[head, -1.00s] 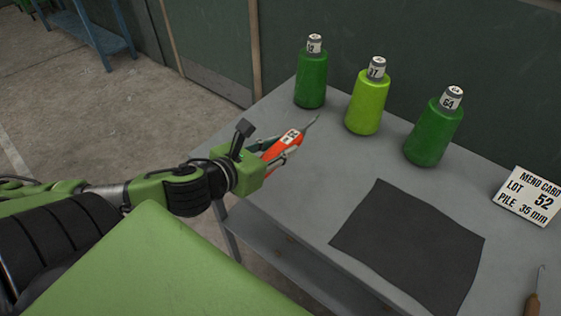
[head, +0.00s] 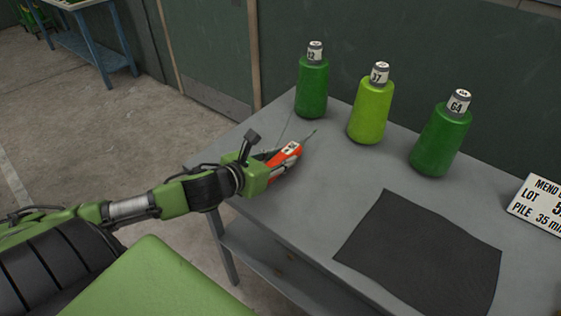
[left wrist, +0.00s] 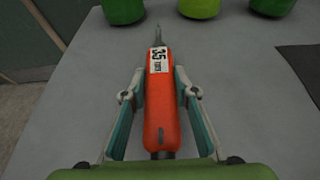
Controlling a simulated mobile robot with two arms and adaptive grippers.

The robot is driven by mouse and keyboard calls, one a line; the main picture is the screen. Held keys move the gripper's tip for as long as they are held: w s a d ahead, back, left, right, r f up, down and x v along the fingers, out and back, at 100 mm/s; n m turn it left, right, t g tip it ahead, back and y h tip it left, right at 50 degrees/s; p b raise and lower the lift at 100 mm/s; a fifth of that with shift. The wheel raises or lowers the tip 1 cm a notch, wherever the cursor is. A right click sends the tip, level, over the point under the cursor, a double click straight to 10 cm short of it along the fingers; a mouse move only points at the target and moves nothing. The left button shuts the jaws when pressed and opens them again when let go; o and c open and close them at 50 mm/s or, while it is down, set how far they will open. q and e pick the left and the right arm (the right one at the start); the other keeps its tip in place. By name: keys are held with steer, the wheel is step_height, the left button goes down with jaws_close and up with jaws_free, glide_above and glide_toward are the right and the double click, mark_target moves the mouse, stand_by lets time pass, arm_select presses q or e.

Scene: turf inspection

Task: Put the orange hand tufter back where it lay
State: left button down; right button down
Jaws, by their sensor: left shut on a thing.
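The orange hand tufter (head: 286,156), with a thin metal needle and a white label, is held in my left gripper (head: 280,160) over the left end of the grey table (head: 315,190). In the left wrist view the tufter (left wrist: 161,112) lies lengthwise between the teal finger pads, its needle pointing away and its label reading 35 mm. The tufter is low over the tabletop; whether it touches the surface I cannot tell. My right gripper is not in view.
Three green yarn cones stand along the back: dark (head: 312,88), lime (head: 370,112) and dark (head: 441,138). A dark mat (head: 418,252) lies at the front right. A mend card (head: 540,206) stands at the right edge. Bare tabletop lies between tufter and mat.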

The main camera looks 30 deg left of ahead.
arm_select(q)
steer(key=shift+f, duration=0.55)
steer(key=shift+f, duration=0.15)
steer(key=c, duration=1.6)
jaws_free()
steer(key=shift+s+r, duration=0.2)
steer(key=shift+s, duration=0.35)
steer(key=shift+p+v, duration=0.75)
steer(key=shift+v, duration=4.75)
